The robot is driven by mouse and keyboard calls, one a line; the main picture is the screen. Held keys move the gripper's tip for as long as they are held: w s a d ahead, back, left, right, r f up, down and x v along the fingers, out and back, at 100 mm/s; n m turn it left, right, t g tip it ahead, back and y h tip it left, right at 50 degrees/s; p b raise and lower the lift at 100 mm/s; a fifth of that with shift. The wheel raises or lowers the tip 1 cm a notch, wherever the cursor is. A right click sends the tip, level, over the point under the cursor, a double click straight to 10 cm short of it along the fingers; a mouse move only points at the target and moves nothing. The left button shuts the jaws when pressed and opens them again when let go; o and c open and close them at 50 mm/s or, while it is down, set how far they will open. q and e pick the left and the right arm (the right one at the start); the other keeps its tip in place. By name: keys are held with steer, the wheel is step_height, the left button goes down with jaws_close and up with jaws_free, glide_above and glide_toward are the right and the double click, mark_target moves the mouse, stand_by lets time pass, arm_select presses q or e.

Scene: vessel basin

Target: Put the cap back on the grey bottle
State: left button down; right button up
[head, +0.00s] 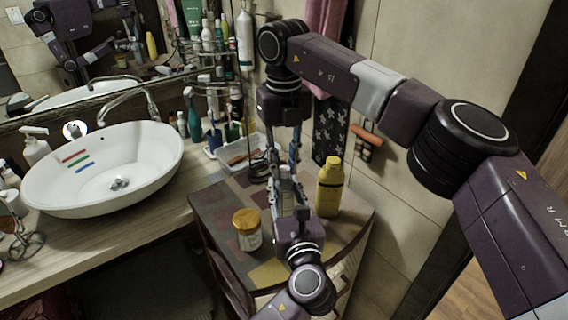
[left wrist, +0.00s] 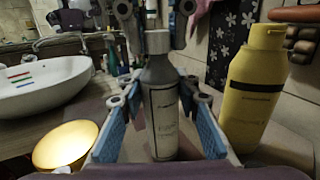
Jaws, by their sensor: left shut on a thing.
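The grey bottle (left wrist: 162,110) stands upright between the blue-padded fingers of my left gripper (left wrist: 165,125), which is shut on it. In the head view the bottle (head: 286,186) is a small pale shape above the left gripper (head: 288,208). A grey cap (left wrist: 158,42) sits on top of the bottle, in line with it; I cannot tell how tightly it is seated. My right gripper (head: 282,158) points down from above. Its fingers are spread apart over the cap, also seen at the top of the left wrist view (left wrist: 153,14).
A yellow bottle (head: 329,188) stands close on the right, and a jar with a yellow lid (head: 247,229) on the left, both on the small cabinet (head: 215,205). A white basin (head: 110,165) and a white tray (head: 232,152) with items lie further left.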

steer(key=o, duration=0.4)
step_height(320, 180, up, 12)
steer(key=shift+r, duration=0.1)
stand_by(0.5)
arm_select(q)
steer(key=c, duration=1.4)
jaws_free()
steer(key=s, duration=0.4)
steer(key=s+d, duration=0.1)
steer(key=s, duration=0.3)
steer(key=s+d, duration=0.1)
steer(key=s, duration=0.2)
steer(key=shift+s+d, duration=0.15)
steer(key=shift+s, duration=0.25)
